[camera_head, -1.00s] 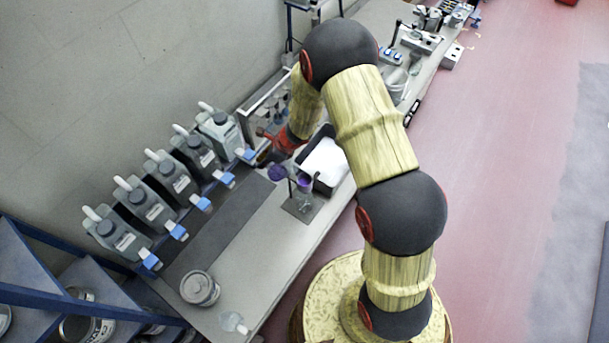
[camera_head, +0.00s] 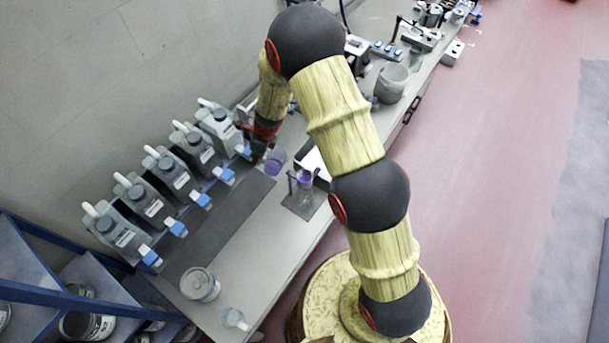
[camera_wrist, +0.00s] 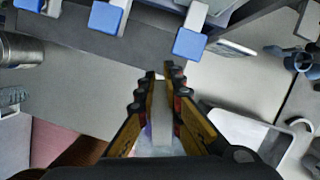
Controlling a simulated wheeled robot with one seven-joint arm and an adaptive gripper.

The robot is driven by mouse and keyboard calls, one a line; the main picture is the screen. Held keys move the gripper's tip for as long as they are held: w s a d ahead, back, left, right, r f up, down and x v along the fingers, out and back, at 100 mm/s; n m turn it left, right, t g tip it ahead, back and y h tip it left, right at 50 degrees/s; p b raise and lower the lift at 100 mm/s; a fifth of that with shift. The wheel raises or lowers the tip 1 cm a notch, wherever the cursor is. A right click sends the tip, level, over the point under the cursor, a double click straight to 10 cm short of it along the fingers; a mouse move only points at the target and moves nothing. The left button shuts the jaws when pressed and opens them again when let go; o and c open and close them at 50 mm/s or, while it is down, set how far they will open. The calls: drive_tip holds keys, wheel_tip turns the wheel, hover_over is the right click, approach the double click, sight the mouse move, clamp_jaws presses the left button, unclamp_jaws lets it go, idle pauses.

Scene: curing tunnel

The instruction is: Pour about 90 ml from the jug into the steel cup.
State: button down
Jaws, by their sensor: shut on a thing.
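My gripper (camera_head: 258,158) is shut on the jug (camera_head: 276,160), a small clear vessel with purple liquid in it. In the wrist view my gripper (camera_wrist: 163,80) has its two fingers closed on the upright handle, and part of the jug (camera_wrist: 160,146) shows below them with a purple tint. The jug is above the bench, left of a small stand, and looks roughly upright. On the stand is a small cup (camera_head: 304,177) with purple in it, which seems to be the steel cup. A clear vessel (camera_head: 305,197) is under it. The liquid levels are too small to read.
Several grey canisters with blue taps (camera_head: 201,201) line the wall side, close to my gripper. A white tray (camera_head: 313,160) lies behind the stand. A grey bucket (camera_head: 391,84) stands farther back.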

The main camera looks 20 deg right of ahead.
drive_tip(key=shift+w+a+g+h+b, duration=0.35)
drive_tip(key=shift+a+g+h+b, duration=0.1)
drive_tip(key=shift+h, duration=0.15)
drive_tip(key=shift+w+a+r+g+h, duration=0.2)
drive_tip(key=shift+a+r+g+h, duration=0.35)
drive_tip(key=shift+h, duration=0.25)
drive_tip(key=shift+d, duration=0.15)
